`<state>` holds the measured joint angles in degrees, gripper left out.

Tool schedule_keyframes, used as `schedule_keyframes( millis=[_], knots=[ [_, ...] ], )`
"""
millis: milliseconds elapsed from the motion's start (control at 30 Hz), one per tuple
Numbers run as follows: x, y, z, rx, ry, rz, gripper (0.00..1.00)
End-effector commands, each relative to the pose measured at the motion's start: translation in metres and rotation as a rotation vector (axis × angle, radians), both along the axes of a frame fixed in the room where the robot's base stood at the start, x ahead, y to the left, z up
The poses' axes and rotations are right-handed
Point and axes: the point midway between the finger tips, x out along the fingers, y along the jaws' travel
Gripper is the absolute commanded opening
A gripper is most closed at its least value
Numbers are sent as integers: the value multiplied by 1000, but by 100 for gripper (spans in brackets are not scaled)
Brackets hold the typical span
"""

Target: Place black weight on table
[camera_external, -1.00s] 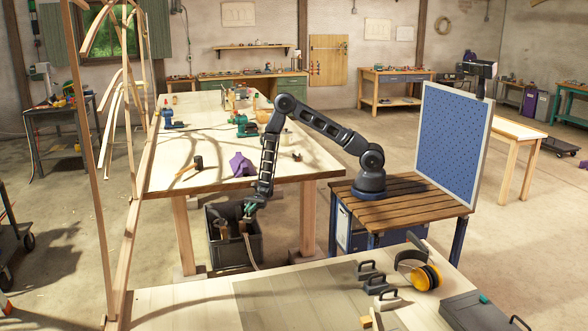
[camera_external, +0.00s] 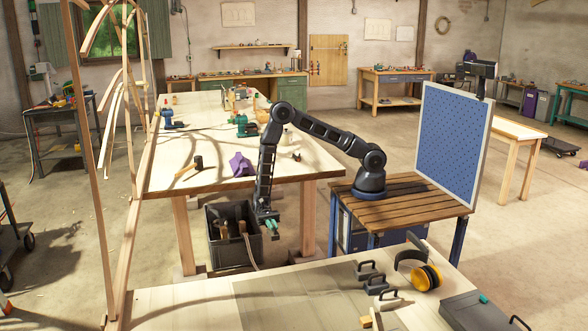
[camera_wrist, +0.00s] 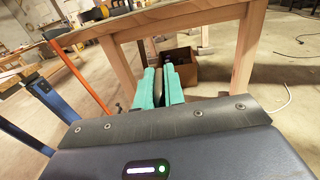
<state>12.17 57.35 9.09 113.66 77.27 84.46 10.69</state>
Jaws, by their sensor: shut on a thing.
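My gripper (camera_external: 269,224) hangs at the right of the dark tool bin (camera_external: 235,253), between the far table and the near table. In the wrist view its green fingers (camera_wrist: 161,88) are shut on a dark, slender thing (camera_wrist: 159,86). I cannot tell from its small visible part whether this is the black weight. Several dark weights with handles, one of them at the back (camera_external: 367,271), stand on the near table (camera_external: 200,306). The far table (camera_external: 215,150) is behind my gripper.
The far table holds a mallet (camera_external: 188,168), a purple object (camera_external: 241,165) and green tools (camera_external: 245,127). Yellow ear defenders (camera_external: 426,277) and a grey case (camera_external: 484,312) lie on the near table's right. Tall bent laths (camera_external: 125,180) stand at left. The near table's left part is clear.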

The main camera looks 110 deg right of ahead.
Motion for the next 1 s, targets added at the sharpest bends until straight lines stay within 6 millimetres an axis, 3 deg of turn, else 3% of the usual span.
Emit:
schedule_keyframes(
  millis=[200,400,700,1000],
  knots=[
    [-45,37,-2,0,-1,288,0],
    [-82,56,-4,1,0,541,0],
    [-126,69,-5,1,0,906,0],
    [-156,70,-4,0,1,1261,0]
  ],
)
